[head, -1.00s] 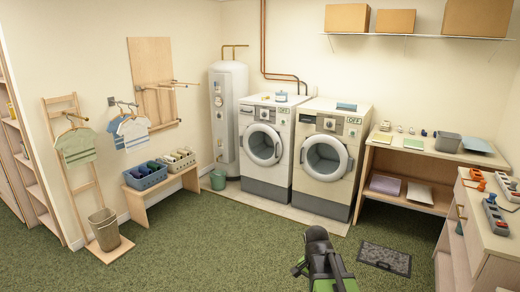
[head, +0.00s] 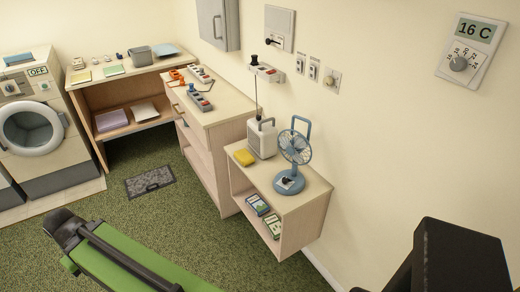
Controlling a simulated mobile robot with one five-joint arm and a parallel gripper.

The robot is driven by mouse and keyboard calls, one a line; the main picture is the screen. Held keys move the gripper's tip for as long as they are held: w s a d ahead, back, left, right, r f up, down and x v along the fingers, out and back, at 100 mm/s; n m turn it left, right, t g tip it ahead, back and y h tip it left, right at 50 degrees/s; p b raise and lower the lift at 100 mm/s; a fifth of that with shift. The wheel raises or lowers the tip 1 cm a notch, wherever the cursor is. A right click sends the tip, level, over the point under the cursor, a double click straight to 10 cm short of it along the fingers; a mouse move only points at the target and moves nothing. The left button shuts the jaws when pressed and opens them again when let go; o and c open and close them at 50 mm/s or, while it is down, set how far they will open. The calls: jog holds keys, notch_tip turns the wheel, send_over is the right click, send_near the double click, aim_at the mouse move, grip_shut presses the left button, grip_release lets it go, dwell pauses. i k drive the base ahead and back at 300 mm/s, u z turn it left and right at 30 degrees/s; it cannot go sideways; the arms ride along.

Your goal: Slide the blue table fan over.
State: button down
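The blue table fan (head: 291,181) stands upright on a small wooden side cabinet (head: 306,198) against the right wall in the head view. It has a round base with a dark knob, a round caged head and a loop handle on top. The fingers are too unclear to tell open from shut.
A white radio (head: 262,138) with an antenna and a yellow sponge-like block (head: 244,157) stand left of the fan. Boxes (head: 258,204) lie on the shelf below. A taller wooden cabinet (head: 226,108) adjoins on the left. The carpet (head: 195,222) in front is clear.

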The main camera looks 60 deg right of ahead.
aim_at(297, 183)
jog(key=z, duration=4.95)
jog(key=i, duration=0.1)
jog(key=u, duration=2.4)
jog(key=k, duration=0.95)
jog(key=u, duration=0.2)
jog(key=i, duration=0.9)
jog(key=z, duration=0.1)
jog(key=k, duration=1.25)
jog(key=u, duration=0.85)
jog(key=i, duration=1.1)
jog(key=u, duration=0.6)
